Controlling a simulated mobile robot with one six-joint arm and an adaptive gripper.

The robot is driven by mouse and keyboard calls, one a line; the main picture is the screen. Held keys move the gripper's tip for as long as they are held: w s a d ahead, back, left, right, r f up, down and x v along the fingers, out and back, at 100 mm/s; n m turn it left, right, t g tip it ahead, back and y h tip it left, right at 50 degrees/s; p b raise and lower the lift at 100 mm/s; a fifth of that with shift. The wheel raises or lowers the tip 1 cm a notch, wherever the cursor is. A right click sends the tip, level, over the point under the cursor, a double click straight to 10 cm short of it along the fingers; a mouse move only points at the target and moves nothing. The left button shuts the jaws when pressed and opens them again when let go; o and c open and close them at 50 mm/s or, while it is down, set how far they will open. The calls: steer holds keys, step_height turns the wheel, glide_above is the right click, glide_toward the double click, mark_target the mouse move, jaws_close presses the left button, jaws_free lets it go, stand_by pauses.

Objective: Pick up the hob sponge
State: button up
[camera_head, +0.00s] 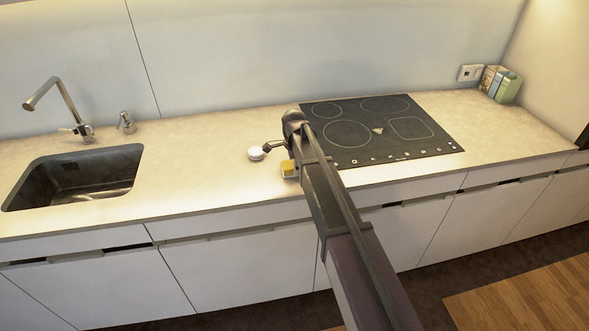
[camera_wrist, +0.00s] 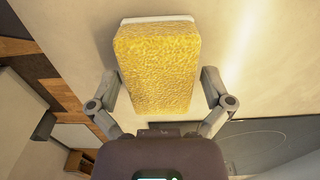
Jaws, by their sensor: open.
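The hob sponge (camera_head: 289,169) shows in the head view as a small yellow and white block beside the end of my arm, near the counter's front edge, left of the hob. In the wrist view the sponge (camera_wrist: 157,65) is large, with a rough yellow face and a white strip at its top edge. My gripper (camera_wrist: 160,78) is open, with one finger on each side of the sponge. Gaps show between the fingers and its sides in places; I cannot tell whether either touches. In the head view my arm hides most of the gripper.
The black hob (camera_head: 385,128) lies just right of the sponge. A sink (camera_head: 75,175) with a tap (camera_head: 68,110) is at the left. Small boxes (camera_head: 500,84) stand at the back right corner by a wall socket (camera_head: 470,73). The counter (camera_head: 200,160) between sink and hob is mostly clear.

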steer(key=c, duration=0.7)
steer(key=shift+r, duration=0.15)
step_height(320, 180, up, 3)
steer(key=p, duration=0.3)
steer(key=shift+r, duration=0.15)
steer(key=s+d, duration=0.1)
steer(key=s, duration=0.4)
steer(key=s+d+r+p, duration=0.1)
steer(key=s+d, duration=0.1)
steer(key=s, duration=0.3)
steer(key=s+d+p, duration=0.1)
steer(key=s, duration=0.4)
steer(key=shift+s+d+r, duration=0.2)
steer(key=shift+d, duration=0.05)
